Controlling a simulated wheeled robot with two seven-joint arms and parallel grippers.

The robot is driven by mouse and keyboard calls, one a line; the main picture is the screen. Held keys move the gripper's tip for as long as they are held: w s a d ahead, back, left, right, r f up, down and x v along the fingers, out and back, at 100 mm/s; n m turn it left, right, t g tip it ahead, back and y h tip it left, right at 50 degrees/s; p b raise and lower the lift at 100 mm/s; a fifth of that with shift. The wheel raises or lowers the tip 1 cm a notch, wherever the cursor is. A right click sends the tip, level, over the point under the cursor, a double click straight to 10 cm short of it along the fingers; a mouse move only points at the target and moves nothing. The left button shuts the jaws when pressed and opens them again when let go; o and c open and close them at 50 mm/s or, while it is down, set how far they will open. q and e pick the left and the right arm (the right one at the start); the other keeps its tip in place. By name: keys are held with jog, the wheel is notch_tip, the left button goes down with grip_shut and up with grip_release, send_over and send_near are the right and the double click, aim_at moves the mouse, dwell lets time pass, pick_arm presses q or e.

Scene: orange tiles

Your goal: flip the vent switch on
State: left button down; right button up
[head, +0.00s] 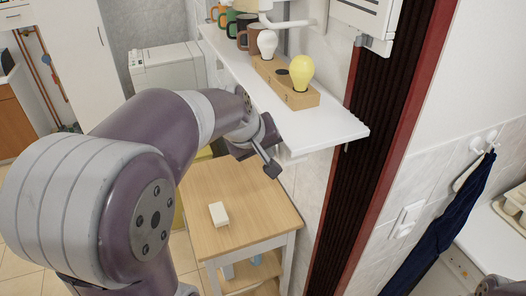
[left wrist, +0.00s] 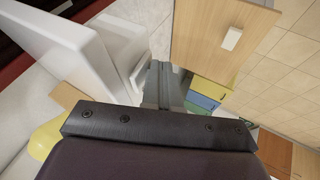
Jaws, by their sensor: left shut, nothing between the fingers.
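My left gripper (head: 271,169) is shut and empty, just under the front edge of the wall shelf, close to the wall. Its fingers also show shut in the left wrist view (left wrist: 163,85). A white block-like fitting (left wrist: 138,76) is right beside the fingertips there; I cannot tell whether they touch, or whether it is the vent switch. In the head view the arm and shelf mostly hide that spot. A white switch plate (head: 408,217) is on the wall right of the dark doorway, far from the left gripper. No switch is labelled legibly.
The white shelf (head: 338,128) holds a wooden block with bulbs (head: 301,95) and several mugs (head: 247,35). Below is a wooden table (head: 253,205) with a white bar (head: 219,214). A dark blue cloth (head: 440,225) hangs at right.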

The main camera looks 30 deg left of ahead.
pick_arm(q)
jog(key=shift+s+r+p, duration=0.2)
jog(key=shift+r+p, duration=0.15)
jog(key=shift+r, duration=0.15)
jog(key=shift+s+r+p, duration=0.15)
jog(key=shift+r+p, duration=0.15)
jog(key=shift+r, duration=0.15)
pick_arm(e)
jog(key=shift+s+r, duration=0.25)
jog(key=shift+r, duration=0.5)
